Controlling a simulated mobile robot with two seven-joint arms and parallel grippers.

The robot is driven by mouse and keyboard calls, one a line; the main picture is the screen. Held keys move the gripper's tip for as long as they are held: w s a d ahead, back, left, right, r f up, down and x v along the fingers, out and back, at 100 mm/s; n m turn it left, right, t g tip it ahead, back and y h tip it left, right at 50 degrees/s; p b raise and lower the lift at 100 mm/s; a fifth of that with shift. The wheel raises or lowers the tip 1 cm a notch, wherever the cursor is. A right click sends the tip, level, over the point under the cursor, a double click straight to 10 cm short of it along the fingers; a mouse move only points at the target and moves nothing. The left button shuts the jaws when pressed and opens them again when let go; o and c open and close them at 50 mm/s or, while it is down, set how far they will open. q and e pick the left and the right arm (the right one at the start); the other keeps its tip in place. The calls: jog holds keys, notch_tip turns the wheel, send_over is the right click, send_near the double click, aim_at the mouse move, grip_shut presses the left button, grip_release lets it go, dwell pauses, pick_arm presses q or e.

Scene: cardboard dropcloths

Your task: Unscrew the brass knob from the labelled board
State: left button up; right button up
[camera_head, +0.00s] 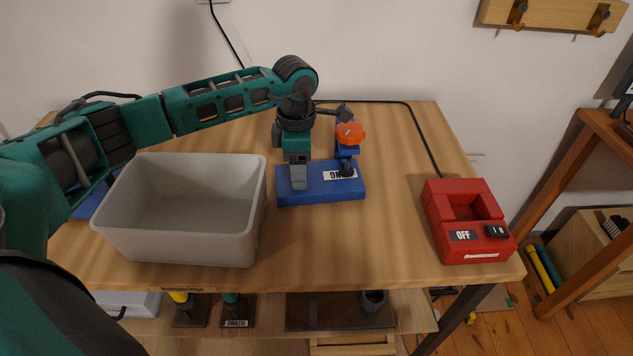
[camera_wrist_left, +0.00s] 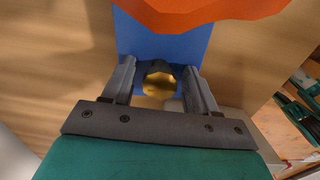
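The blue board (camera_head: 320,190) lies on the wooden table, with a white label (camera_head: 335,174) partly hidden by a dark fitting. An orange lobed knob (camera_head: 350,132) stands on a blue post at the board's right; its orange edge shows at the top of the left wrist view (camera_wrist_left: 205,12). My left gripper (camera_head: 298,182) points down over the board's left part. In the left wrist view the brass knob (camera_wrist_left: 158,84) sits between its two fingers, with a narrow gap beside it; contact is not visible. The brass knob is hidden in the head view. My right gripper is out of view.
A grey open bin (camera_head: 190,250), empty, stands left of the board, close under my left arm. A red box with an OFF label (camera_head: 465,235) stands at the table's right, with a black cable running behind. The table between board and red box is clear.

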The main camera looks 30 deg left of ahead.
pick_arm(q)
jog(key=c, duration=0.8)
jog(key=n+p, duration=0.1)
jog(key=n, duration=0.3)
jog(key=shift+r+p, duration=0.1)
jog(key=shift+p, duration=0.2)
jog(key=shift+n, duration=1.5)
jog(key=shift+p, duration=0.35)
jog(key=n+p, duration=0.1)
jog(key=n, duration=0.2)
jog(key=n+p, duration=0.1)
jog(key=n, duration=0.2)
jog(key=shift+n, duration=0.5)
